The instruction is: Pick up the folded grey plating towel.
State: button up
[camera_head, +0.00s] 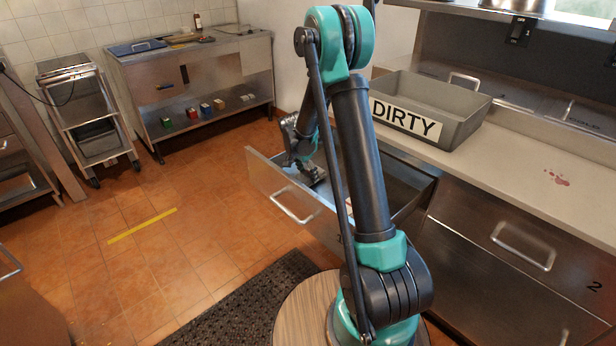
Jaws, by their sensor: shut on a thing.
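My gripper (308,170) is low inside an open steel drawer (268,182), just behind its front panel. It is shut on a small grey thing (319,176) that looks like the folded grey plating towel. Only a small part of the towel shows, and its folds are too small to make out. My arm hides part of the drawer's inside. I cannot tell whether the towel is touching the drawer floor.
A grey bin marked DIRTY (468,130) stands on the counter (530,165) above the drawer. A closed drawer marked 2 (520,250) is at the right. A steel table (150,75) and a trolley (85,115) stand at the back left. The tiled floor between is clear.

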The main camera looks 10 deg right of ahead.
aim_at(308, 175)
notch_tip(308, 175, up, 19)
jog(key=shift+f, duration=0.15)
